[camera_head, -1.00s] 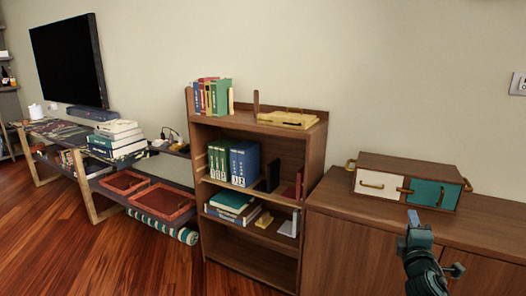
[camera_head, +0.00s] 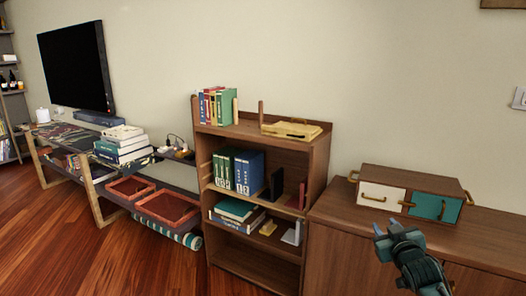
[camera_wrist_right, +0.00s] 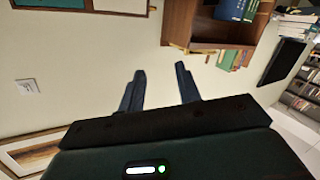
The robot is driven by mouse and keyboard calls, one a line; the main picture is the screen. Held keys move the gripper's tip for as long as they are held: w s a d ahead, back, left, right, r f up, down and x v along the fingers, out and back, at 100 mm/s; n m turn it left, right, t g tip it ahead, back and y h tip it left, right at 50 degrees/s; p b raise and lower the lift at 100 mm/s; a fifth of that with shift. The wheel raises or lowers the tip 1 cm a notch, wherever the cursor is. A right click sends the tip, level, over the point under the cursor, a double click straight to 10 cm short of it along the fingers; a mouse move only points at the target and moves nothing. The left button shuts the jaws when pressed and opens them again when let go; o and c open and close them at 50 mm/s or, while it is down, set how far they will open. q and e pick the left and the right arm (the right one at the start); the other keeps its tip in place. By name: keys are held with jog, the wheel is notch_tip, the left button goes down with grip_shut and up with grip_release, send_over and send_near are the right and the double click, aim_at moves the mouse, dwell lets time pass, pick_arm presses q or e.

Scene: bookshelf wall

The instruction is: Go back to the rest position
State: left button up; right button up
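My right gripper (camera_head: 385,231) shows at the lower right of the head view, in front of the low cabinet and below the small drawer box. In the right wrist view its two dark fingers (camera_wrist_right: 160,88) stand apart with nothing between them, so it is open and empty. The wrist view appears upside down, with the bookshelf at the top. My left gripper is not in view.
A bookshelf (camera_head: 225,255) with books stands in the middle. The drawer box (camera_head: 420,181) with white and teal fronts sits on the cabinet (camera_head: 340,212) at right. A low bench (camera_head: 105,194) with red trays stands at left. Wooden floor is clear in front.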

jog(key=s+a+f+n+g+y, duration=0.1)
jog(key=s+a+f+g+y, duration=0.1)
jog(key=s+a+f, duration=0.55)
jog(key=s+a+f+g+y, duration=0.1)
jog(key=s+a+f, duration=0.3)
jog(key=s+f, duration=0.6)
jog(key=s+a+f+g, duration=0.1)
jog(key=s+a, duration=0.2)
jog(key=s, duration=0.6)
jog(key=s+a+f+m+g+y, duration=0.1)
jog(key=s+a, duration=0.3)
jog(key=s, duration=0.6)
jog(key=shift+s+f+g+y, duration=0.15)
jog(key=shift+f+g+y, duration=0.2)
jog(key=shift+f, duration=0.25)
